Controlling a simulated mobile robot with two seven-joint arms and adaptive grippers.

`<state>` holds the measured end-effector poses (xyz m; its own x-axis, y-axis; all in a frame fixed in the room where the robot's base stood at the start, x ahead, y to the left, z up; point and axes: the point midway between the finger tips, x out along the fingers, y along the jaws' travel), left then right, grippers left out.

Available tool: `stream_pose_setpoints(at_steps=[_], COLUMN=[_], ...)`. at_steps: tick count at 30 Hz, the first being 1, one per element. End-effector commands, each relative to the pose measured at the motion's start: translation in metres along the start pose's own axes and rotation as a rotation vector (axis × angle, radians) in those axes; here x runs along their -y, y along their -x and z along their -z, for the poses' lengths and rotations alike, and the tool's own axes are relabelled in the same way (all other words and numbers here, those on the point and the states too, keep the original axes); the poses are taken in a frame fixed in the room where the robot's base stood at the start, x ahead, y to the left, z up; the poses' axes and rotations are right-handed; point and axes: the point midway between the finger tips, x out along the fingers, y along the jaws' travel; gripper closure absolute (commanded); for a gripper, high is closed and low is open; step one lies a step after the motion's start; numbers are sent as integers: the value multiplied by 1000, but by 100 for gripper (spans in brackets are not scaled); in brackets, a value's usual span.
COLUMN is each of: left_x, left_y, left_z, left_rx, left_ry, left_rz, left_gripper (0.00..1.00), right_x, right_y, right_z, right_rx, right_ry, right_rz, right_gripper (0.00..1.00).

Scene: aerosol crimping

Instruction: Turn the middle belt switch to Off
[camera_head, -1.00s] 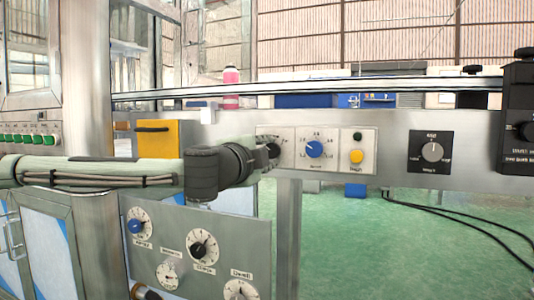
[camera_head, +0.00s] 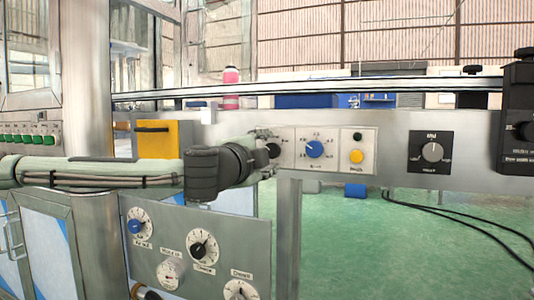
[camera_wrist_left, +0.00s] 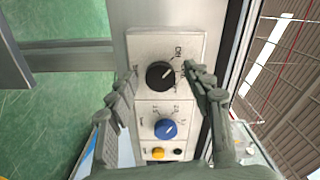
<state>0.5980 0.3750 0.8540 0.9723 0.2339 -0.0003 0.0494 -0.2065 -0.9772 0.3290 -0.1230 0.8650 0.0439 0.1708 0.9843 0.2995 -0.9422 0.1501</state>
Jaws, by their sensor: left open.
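A black rotary knob (camera_head: 273,150) sits on a light plate on the grey machine rail, just beyond my left gripper. It shows whole in the left wrist view (camera_wrist_left: 159,75), on a plate with small labels, one seeming to read ON. The exact pointer setting is too small to read. My left gripper (camera_head: 264,151) is at the plate. In the left wrist view, its open fingers (camera_wrist_left: 160,70) stand on either side of the black knob, with a visible gap. Whether a fingertip touches the plate I cannot tell. My right gripper is not in view.
A blue knob (camera_head: 314,149) and a yellow button (camera_head: 356,157) are beside the black knob. A black switch box (camera_head: 431,152) is farther right on the rail. A lower panel (camera_head: 190,246) with several dials stands below my left arm. A yellow box (camera_head: 158,138) is behind the arm.

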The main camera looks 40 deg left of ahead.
Motion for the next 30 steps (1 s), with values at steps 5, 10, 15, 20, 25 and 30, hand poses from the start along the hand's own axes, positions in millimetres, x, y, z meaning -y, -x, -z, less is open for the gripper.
stream_pose_setpoints(at_steps=[5,10,15,20,25,30], left_x=[1,1,1,0,0,0], left_y=[15,43,64,74,75,75], left_z=[0,0,0,0,0,0], left_rx=[-2,-3,-1,-2,0,0], left_ry=[5,9,8,3,0,0], left_rz=[3,4,2,1,-1,-1], left_gripper=[49,49,49,49,49,49], right_x=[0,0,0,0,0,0], right_y=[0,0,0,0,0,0], right_z=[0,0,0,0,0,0], right_rx=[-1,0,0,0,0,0], right_ry=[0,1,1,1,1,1], right_rz=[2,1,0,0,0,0], right_gripper=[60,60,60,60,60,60])
